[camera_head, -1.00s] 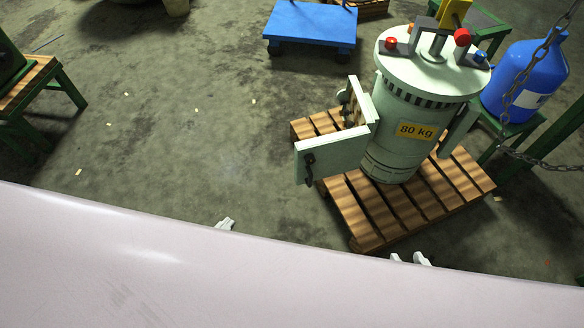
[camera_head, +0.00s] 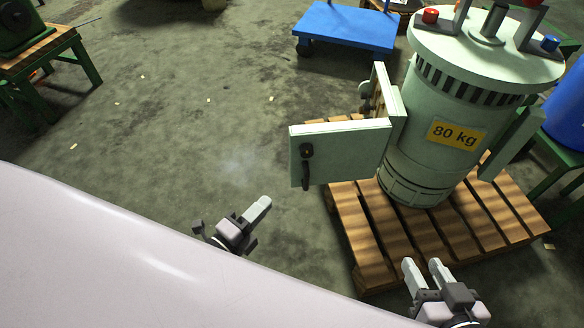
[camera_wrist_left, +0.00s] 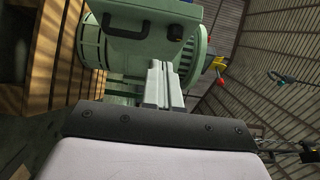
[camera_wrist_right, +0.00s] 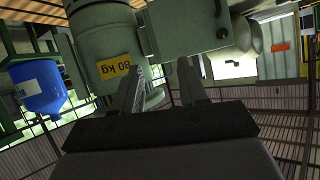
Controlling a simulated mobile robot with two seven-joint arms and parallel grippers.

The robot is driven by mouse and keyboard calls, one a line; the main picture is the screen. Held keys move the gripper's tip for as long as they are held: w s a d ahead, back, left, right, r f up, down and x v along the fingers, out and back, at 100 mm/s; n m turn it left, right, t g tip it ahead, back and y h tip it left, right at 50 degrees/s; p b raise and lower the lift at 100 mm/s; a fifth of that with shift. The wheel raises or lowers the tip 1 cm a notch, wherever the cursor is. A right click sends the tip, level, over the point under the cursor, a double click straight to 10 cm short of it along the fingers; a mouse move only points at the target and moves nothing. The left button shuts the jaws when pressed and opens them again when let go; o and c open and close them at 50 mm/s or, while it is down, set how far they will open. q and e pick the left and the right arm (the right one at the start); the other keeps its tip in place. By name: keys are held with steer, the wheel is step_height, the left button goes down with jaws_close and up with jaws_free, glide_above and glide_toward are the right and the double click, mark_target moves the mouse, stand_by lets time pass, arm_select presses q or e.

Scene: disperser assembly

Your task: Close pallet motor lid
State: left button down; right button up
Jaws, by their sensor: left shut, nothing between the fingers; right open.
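The pale green motor (camera_head: 437,130) with the yellow 80 kg label stands upright on the wooden pallet (camera_head: 375,240). Its lid (camera_head: 340,152) is a flat pale green panel with a dark handle (camera_head: 306,165), swung open to the left of the motor. My left gripper (camera_head: 262,205) is shut and empty, below and left of the lid, apart from it. In the left wrist view its fingers (camera_wrist_left: 158,82) are together, with the lid (camera_wrist_left: 145,18) beyond them. My right gripper (camera_head: 424,268) is open and empty in front of the pallet; its fingers show apart in the right wrist view (camera_wrist_right: 160,90).
A blue cart (camera_head: 345,28) stands behind, left of the motor. A green table (camera_head: 45,65) is at the far left. A blue container (camera_head: 570,108) stands at the right edge. The floor (camera_head: 200,130) left of the lid is clear.

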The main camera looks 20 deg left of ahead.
arm_select(q)
steer(key=b, duration=0.3)
glide_toward(296, 156)
steer(key=w+d, duration=0.2)
steer(key=d, duration=0.2)
steer(key=shift+w+a+b, duration=0.35)
steer(key=shift+w+a, duration=0.2)
steer(key=shift+w, duration=0.35)
steer(key=shift+w+a+b, duration=0.3)
steer(key=shift+w+a, duration=0.25)
steer(key=shift+w, duration=0.35)
arm_select(e)
steer(key=a, duration=0.1)
steer(key=a+y, duration=0.1)
steer(key=w+a+f+y, duration=0.1)
steer(key=shift+a+m, duration=0.25)
steer(key=shift+m, duration=0.15)
arm_select(q)
steer(key=shift+a, duration=0.1)
